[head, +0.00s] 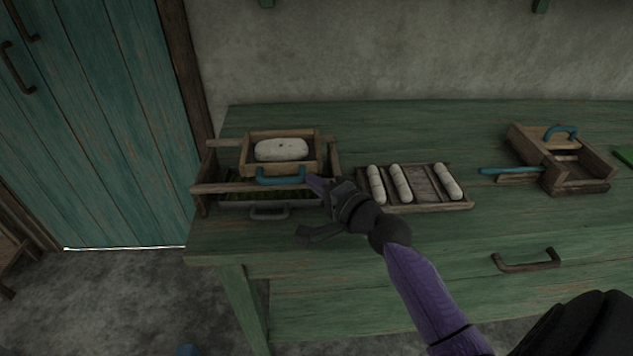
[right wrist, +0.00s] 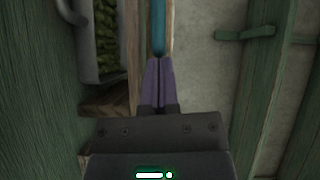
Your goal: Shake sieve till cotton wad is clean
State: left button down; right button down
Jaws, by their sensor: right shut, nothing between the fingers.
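The sieve (head: 246,165) is a small wooden frame with a blue handle (head: 280,178) at its front. It sits on a wooden stand (head: 205,185) at the left of the bench. A whitish cotton wad (head: 281,149) lies in it, with what look like a few small dark specks. My right gripper (head: 316,184) is at the front right corner of the sieve, close to the handle. In the right wrist view its purple fingers (right wrist: 160,62) are shut and empty, with the blue handle (right wrist: 159,28) just beyond their tips. I cannot tell whether they touch. My left gripper is not in view.
A grey tray (head: 232,205) with greenish stuff sits under the sieve. Right of the stand, a wooden tray (head: 430,207) holds several white rolls. A wooden box (head: 585,188) with blue handles stands farther right. The bench's back (head: 420,130) is clear.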

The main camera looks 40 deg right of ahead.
aim_at(278, 182)
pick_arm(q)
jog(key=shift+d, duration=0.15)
